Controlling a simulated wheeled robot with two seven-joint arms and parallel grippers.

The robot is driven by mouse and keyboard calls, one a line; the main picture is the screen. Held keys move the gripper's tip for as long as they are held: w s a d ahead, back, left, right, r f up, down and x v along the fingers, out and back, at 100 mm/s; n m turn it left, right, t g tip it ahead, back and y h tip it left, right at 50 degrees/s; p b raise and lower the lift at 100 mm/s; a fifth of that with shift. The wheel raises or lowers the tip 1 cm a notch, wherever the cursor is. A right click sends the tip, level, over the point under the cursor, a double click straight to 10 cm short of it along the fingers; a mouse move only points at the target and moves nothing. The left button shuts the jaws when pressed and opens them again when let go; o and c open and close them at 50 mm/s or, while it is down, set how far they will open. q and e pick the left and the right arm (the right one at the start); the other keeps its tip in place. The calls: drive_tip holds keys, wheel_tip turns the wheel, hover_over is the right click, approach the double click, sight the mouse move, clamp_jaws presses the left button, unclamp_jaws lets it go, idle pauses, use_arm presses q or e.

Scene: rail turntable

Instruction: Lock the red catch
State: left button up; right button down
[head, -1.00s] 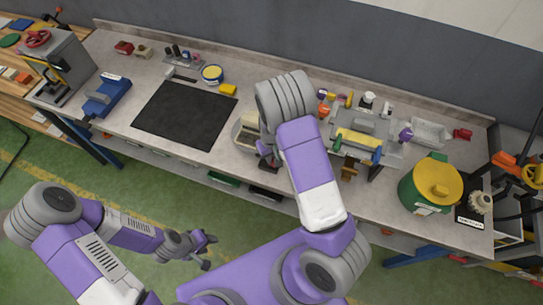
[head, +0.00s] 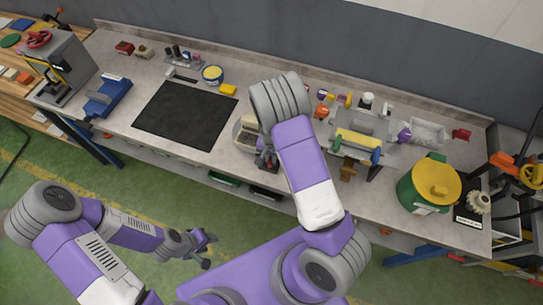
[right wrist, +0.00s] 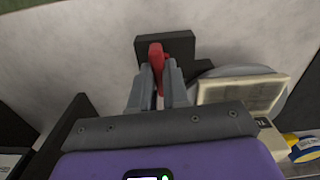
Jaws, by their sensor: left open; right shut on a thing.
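In the right wrist view the red catch (right wrist: 156,55) stands in front of a dark block (right wrist: 180,45) on the light worktop. My right gripper (right wrist: 159,72) is shut on the catch, one grey finger on each side of it. The catch looks roughly upright in that view. In the head view my right gripper (head: 266,160) is near the bench's front edge, partly covered by my own arm, and the catch cannot be made out there. My left gripper (head: 208,250) is open and empty, low over the green floor in front of the bench.
A cream framed piece (right wrist: 245,92) on a grey round disc (right wrist: 225,71) lies just right of the catch. A black mat (head: 185,114) lies left on the bench. A green and yellow pot (head: 428,185) stands at the right. A yellow roller fixture (head: 358,139) stands between.

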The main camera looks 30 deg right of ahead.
idle(0.5)
drive_tip(key=c, duration=1.1)
unclamp_jaws()
drive_tip(key=shift+r, duration=0.1)
wheel_tip(320, 180, up, 7)
drive_tip(key=shift+r, duration=0.2)
